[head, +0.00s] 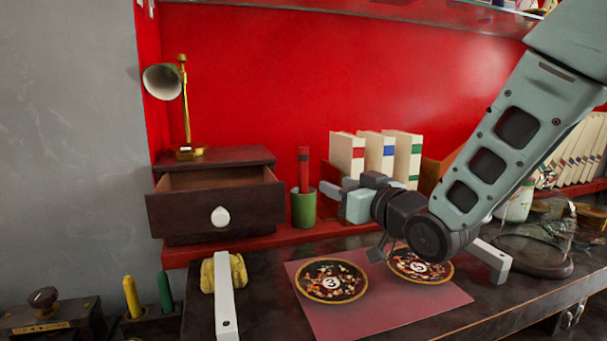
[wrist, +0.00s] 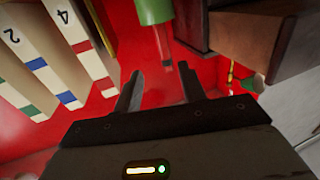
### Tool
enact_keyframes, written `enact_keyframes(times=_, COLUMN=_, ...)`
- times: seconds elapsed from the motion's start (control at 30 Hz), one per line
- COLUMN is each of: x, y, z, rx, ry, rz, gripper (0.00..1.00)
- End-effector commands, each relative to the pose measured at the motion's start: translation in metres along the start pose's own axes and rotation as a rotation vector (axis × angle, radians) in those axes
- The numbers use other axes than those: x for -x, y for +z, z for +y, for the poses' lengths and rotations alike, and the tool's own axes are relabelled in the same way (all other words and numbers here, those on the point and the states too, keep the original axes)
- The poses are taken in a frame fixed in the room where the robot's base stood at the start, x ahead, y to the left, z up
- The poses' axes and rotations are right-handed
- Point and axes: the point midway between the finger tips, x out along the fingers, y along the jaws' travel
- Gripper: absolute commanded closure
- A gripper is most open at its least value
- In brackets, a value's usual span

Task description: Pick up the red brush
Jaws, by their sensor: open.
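The red brush (head: 303,165) stands upright in a green cup (head: 303,210) on the red ledge, just right of the wooden drawer box. In the wrist view, which looks upside down, the brush (wrist: 163,45) points down from the green cup (wrist: 153,9). My gripper (head: 330,192) is just right of the cup in the head view, its fingers pointing left. In the wrist view my gripper (wrist: 161,80) is open and empty, and the brush's tip lies roughly in line with the gap between the fingers. The brush's lower end is hidden in the cup.
The drawer box (head: 215,205), drawer open, stands left of the cup with a brass lamp (head: 184,110) on top. Books (head: 380,150) stand behind my gripper; they also show in the wrist view (wrist: 60,75). Two round plates (head: 330,282) lie on a pink mat (head: 375,318) below.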

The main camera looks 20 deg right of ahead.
Motion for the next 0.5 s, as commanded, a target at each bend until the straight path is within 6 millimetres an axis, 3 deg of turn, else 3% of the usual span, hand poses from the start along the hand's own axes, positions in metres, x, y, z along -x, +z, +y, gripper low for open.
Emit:
enact_keyframes(times=0.33, x=-0.027, y=-0.005, z=0.0, rx=0.0, ry=0.0, rz=-0.005, gripper=0.59)
enact_keyframes(times=0.5, x=-0.058, y=0.0, z=0.0, rx=0.002, ry=-0.001, rz=0.001, gripper=0.59)
